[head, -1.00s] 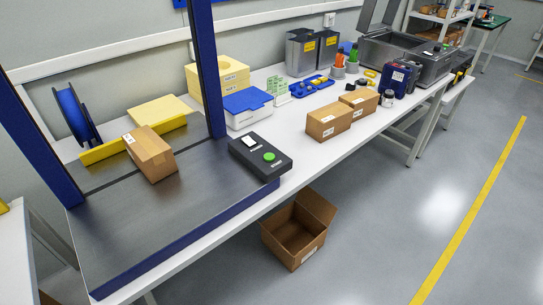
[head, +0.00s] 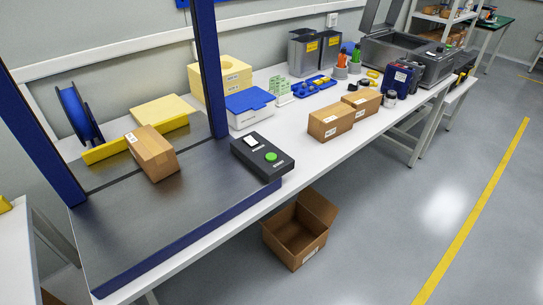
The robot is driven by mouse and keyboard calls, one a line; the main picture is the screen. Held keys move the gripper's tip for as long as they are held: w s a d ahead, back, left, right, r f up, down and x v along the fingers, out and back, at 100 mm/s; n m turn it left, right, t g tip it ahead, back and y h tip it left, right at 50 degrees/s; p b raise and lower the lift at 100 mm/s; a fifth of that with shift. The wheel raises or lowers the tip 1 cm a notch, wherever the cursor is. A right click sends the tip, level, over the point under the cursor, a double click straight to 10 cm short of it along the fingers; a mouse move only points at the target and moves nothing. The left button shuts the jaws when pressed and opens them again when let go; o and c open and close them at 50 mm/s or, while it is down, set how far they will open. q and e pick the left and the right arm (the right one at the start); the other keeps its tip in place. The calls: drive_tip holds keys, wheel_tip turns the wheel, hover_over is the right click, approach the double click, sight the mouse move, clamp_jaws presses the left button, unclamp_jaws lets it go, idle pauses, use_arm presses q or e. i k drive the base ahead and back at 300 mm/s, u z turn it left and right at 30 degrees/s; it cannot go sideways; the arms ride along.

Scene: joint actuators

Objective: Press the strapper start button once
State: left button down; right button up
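The strapper has a dark metal bed (head: 130,225) with a blue front edge and a tall blue frame (head: 211,70) over it. A brown carton (head: 152,153) lies on the bed under the frame, against a yellow bar (head: 134,139). Neither of my grippers shows in the head view.
A blue-lidded white box (head: 249,107) and a yellow block stand behind the control box. Two cartons (head: 331,120) are further right on the white table. An open empty carton (head: 300,228) is on the floor. The floor at right is clear.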

sight(270, 157)
drive_tip(key=z, duration=0.55)
drive_tip(key=k, duration=0.65)
drive_tip(key=z, duration=0.75)
drive_tip(key=i, duration=1)
drive_tip(key=u, duration=0.85)
drive_tip(key=i, duration=0.65)
drive_tip(key=u, duration=0.65)
